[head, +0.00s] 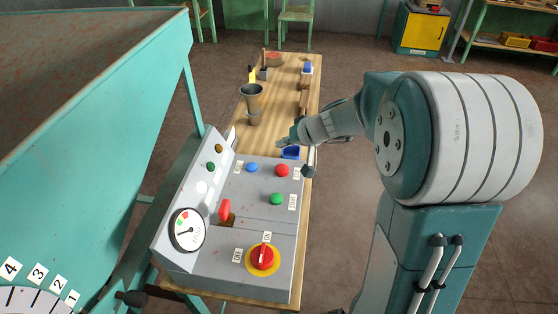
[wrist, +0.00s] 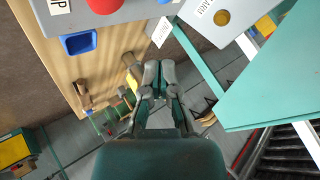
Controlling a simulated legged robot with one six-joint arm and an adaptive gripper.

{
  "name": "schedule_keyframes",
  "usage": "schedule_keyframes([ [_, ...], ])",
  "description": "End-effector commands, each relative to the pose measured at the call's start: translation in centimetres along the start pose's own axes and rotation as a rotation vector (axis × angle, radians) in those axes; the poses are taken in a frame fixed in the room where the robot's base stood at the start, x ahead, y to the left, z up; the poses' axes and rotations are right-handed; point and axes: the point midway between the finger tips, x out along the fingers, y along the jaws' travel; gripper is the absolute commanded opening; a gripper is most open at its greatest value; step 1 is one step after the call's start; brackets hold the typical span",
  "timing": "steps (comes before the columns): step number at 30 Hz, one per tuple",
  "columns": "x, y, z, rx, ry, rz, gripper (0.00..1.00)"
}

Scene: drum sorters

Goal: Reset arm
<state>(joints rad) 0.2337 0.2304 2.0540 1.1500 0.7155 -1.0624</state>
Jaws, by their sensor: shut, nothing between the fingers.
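My arm stretches from the right of the head view towards the wooden table, with its elbow at the large teal and white drum-shaped joint. My gripper (head: 290,138) is small in that view, above the far edge of the grey control panel (head: 235,185) and close to a blue tray (head: 291,152). In the wrist view my gripper (wrist: 159,78) shows its two fingers together, shut and empty. The panel's corner (wrist: 120,14) and the blue tray (wrist: 79,43) lie to the upper left of the fingers there.
The panel carries a red and yellow switch (head: 262,257), several buttons and a gauge (head: 187,229). A metal funnel (head: 252,97) and small tools stand on the wooden table (head: 275,118). A large teal hopper (head: 90,120) fills the left. Floor right of the table is clear.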

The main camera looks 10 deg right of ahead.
Motion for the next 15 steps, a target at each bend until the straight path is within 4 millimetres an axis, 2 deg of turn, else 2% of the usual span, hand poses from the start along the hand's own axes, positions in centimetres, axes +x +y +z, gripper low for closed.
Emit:
schedule_keyframes([
  [5, 0.0, 0.0, 0.0, -0.001, -0.001, 0.0, 0.0],
  [8, -0.6, -0.7, 0.3, -0.011, -0.01, 0.002, 0.0],
  [11, -2.2, -2.5, 1.3, -0.033, -0.034, 0.011, 0.0],
  [15, -5.1, -5.2, 3.5, -0.066, -0.082, 0.044, 0.0],
])
